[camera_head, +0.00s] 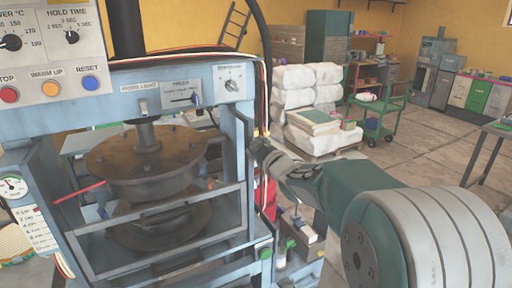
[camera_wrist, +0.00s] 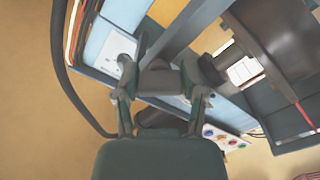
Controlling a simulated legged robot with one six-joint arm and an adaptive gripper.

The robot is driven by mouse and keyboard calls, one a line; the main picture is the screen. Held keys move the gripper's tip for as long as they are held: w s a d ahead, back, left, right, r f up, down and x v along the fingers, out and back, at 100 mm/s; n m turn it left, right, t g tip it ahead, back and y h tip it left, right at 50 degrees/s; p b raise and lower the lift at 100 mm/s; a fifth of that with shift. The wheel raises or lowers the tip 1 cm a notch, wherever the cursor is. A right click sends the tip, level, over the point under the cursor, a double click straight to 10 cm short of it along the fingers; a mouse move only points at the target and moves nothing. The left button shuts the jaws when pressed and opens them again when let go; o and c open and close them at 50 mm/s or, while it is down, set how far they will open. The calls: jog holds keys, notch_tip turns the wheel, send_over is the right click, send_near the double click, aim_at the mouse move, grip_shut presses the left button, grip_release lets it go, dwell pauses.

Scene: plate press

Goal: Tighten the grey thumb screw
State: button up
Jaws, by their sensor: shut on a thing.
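My gripper (camera_head: 263,150) reaches in from the right in the head view and meets the right upright of the blue-grey press frame (camera_head: 247,170). In the wrist view my gripper (camera_wrist: 160,82) has its two fingers on either side of a dark grey rounded piece, which looks like the grey thumb screw (camera_wrist: 159,78). The fingers are closed on it. In the head view the screw is hidden behind the fingers, and how far it is screwed in cannot be told.
The press holds round brown plates (camera_head: 145,160) behind front bars. A control panel (camera_head: 55,50) with dials and coloured buttons is at upper left. Cables (camera_head: 266,60) run down beside the upright. A green cart (camera_head: 380,115) and white sacks (camera_head: 300,90) stand behind; floor at right is open.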

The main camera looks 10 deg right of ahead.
jog(key=m, duration=0.2)
jog(key=f+m, duration=0.1)
jog(key=m, duration=0.1)
jog(key=shift+m, duration=0.3)
jog(key=shift+a+m, duration=0.1)
jog(key=shift+m, duration=1.6)
jog(key=o, duration=1)
jog(key=shift+o, duration=0.8)
jog(key=shift+r, duration=0.15)
jog(key=shift+r, duration=0.1)
